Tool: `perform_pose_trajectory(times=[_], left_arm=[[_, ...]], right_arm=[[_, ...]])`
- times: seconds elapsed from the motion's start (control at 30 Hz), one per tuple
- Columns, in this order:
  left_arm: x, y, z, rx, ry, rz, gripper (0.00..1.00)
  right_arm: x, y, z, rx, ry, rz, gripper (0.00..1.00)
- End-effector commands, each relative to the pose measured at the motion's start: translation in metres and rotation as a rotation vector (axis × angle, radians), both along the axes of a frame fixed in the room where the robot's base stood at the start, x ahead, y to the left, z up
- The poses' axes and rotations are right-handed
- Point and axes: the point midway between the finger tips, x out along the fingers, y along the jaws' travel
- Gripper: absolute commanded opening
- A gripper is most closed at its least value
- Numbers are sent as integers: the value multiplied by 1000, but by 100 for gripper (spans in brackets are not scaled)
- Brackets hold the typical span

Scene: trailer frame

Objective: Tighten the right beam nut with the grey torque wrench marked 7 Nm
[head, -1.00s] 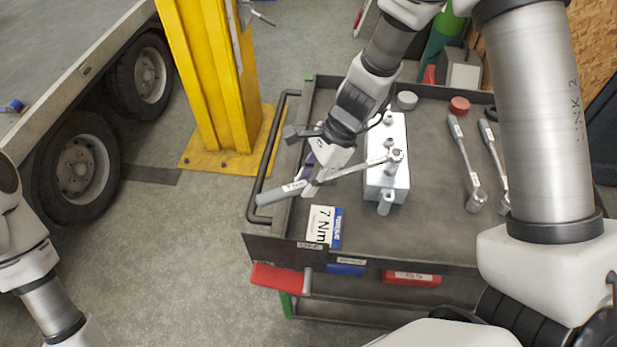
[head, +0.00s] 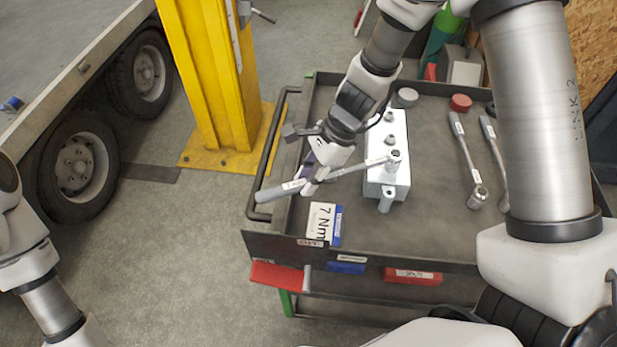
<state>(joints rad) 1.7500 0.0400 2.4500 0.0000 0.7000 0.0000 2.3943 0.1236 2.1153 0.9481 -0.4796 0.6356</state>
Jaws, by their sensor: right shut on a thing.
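My right gripper (head: 313,178) is shut on the grey handle of a torque wrench (head: 273,192), which has a small white label. The wrench reaches right, and its head (head: 391,160) sits at the nearest nut on top of a light metal beam block (head: 388,182). Whether it is fully seated cannot be told. Two other nuts stand further back on the block, one of them at the middle (head: 390,142). A card reading 7 Nm (head: 321,222) lies on the cart top in front of the gripper. My left arm shows at the lower left, its gripper out of frame.
Two more wrenches (head: 465,150) lie on the right of the dark cart top (head: 430,225). A red cap (head: 460,103) and a grey cap (head: 405,97) stand at the back. The cart has a raised rim and a side handle (head: 268,165). A yellow post (head: 215,80) stands to the left.

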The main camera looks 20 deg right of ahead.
Motion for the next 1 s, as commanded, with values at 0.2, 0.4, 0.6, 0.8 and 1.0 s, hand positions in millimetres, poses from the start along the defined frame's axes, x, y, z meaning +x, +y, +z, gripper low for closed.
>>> perform_pose_trajectory(times=[0.2,0.4,0.6,0.8,1.0], left_arm=[[0,0,4,0,0,0,0],[0,0,5,0,0,0,0],[0,0,5,0,0,0,0],[0,0,8,0,0,0,0],[0,0,13,0,0,0,0]], right_arm=[[18,-2,1,0,-1,-84,0],[29,-3,0,0,0,-140,0],[29,-3,0,0,0,-140,0],[36,-5,1,0,-1,-174,0],[53,-9,1,0,0,-255,0]])
